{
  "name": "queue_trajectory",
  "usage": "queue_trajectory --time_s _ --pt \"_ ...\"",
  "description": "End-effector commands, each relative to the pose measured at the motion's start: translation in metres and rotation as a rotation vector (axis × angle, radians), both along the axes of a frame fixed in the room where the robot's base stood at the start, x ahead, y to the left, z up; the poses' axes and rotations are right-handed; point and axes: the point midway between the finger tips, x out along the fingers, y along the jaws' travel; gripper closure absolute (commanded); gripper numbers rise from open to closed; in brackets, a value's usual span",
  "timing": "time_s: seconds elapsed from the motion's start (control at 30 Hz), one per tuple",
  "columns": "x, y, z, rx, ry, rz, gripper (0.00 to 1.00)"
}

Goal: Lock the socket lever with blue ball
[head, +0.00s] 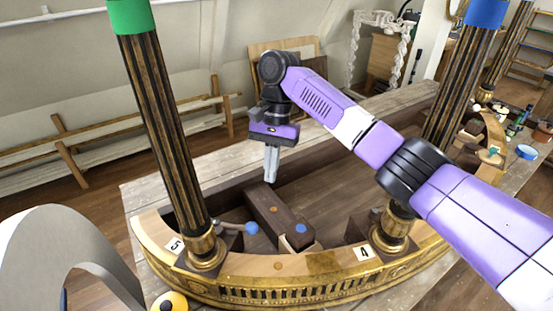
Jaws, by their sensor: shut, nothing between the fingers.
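The socket lever (231,226) is a short pale metal rod ending in a blue ball (252,228). It sticks out to the right from beside the gilt base of the left column (166,130), close to the label 5. Its far end at the socket is partly hidden by the column. My gripper (271,181) points down, its two grey fingers shut and empty. It is above and slightly right of the blue ball, clearly apart from it, near the back end of a dark wooden block.
The dark block (272,213) lies inside the curved gilt console (300,290), right of the lever. A right column (455,85) with a blue top stands near label 4 (364,253). My arm passes in front of it.

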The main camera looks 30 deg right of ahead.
Motion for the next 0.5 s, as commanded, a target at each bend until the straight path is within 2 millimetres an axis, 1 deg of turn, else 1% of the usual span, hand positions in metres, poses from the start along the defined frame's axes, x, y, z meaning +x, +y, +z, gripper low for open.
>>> queue_trajectory --time_s 0.03,0.2,0.4,0.5 --pt "0.006 -0.006 0.001 -0.001 0.000 -0.003 1.00" --pt "0.019 -0.023 0.000 -0.002 0.001 -0.003 1.00" --pt "0.028 -0.035 0.000 -0.002 -0.001 -0.001 1.00" --pt "0.030 -0.037 0.000 -0.001 0.000 -0.001 1.00"
